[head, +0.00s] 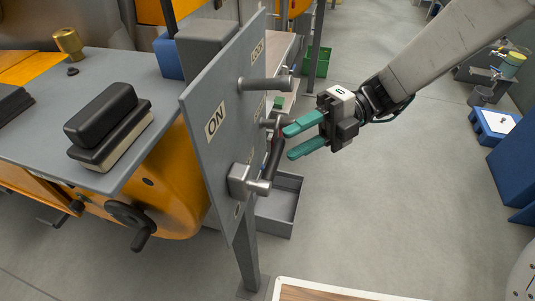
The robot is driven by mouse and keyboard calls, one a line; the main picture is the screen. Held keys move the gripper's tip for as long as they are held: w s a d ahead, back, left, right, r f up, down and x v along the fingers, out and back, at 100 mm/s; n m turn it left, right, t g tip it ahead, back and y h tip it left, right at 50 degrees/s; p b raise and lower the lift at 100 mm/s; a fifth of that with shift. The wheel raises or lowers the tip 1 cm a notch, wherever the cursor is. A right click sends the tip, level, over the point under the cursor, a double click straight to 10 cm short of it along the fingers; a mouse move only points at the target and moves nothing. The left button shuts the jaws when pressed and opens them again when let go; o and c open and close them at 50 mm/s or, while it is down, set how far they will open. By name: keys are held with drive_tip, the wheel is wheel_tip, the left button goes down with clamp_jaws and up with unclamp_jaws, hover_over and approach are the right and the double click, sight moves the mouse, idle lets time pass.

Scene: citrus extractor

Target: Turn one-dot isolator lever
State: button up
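The lower lever has a metal hub (240,181) and a dark handle (272,160) that points upward. The upper lever (262,84) sticks out from the panel towards the right. I cannot make out dot marks, so I cannot tell which lever is the one-dot one. My gripper (290,143) has teal fingers spread apart with a gap between them. It is just right of the lower lever's handle, with the upper fingertip near its top end. Contact cannot be told.
An orange machine with a grey top (70,130) stands left of the panel; a black-and-cream block (112,122) lies on it. A grey bin (284,205) is on the floor behind the panel. A wooden-topped surface (330,291) is at the bottom.

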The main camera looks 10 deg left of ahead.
sight(273, 164)
drive_tip(key=r+x, duration=0.1)
drive_tip(key=x, duration=0.5)
drive_tip(key=shift+s+a+f, duration=0.25)
drive_tip(key=shift+s+f, duration=0.1)
drive_tip(key=shift+f, duration=0.2)
clamp_jaws()
